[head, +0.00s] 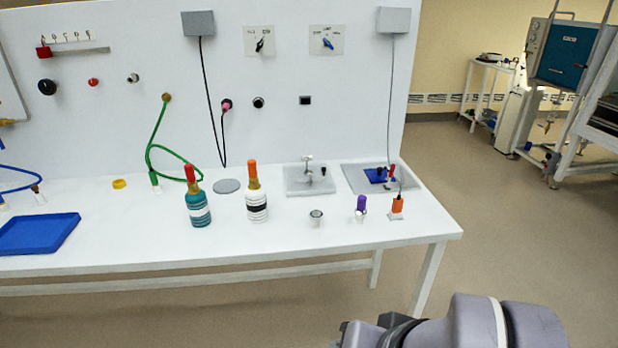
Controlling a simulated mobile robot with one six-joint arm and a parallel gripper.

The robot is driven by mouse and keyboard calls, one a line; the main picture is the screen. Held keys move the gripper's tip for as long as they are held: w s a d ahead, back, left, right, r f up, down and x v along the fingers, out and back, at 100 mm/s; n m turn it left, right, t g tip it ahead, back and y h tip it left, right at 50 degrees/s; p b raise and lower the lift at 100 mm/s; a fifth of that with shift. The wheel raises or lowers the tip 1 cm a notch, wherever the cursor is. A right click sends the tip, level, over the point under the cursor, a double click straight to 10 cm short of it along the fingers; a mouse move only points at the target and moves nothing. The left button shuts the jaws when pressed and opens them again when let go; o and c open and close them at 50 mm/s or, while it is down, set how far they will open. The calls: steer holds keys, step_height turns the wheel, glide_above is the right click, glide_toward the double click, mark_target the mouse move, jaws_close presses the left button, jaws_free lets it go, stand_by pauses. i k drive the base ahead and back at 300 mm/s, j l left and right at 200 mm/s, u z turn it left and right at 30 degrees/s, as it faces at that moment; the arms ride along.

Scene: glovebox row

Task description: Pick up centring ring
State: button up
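A small yellow ring (119,184) lies flat on the white bench, left of the green hose's lower end. It is the only clearly ring-shaped loose piece, but I cannot tell for certain that it is the centring ring. A small grey-and-dark cup-like piece (316,217) stands near the bench's front edge, too small to make out fully. Part of my arm shows at the bottom right, in front of the bench and far from the yellow ring. My gripper's fingers are not in view.
A blue tray (38,233) lies at the bench's left. A teal bottle (198,210) and a white bottle (257,205) stand mid-bench near a grey disc (227,186). A green hose (150,150) hangs from the panel. The bench (130,235) is clear between tray and teal bottle.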

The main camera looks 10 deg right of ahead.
mark_target(318, 211)
steer(key=i+j+z, duration=0.15)
steer(key=j+z, duration=0.15)
steer(key=i+j+z, duration=0.25)
steer(key=j, duration=0.15)
steer(key=j+z, duration=0.6)
steer(key=j, duration=0.2)
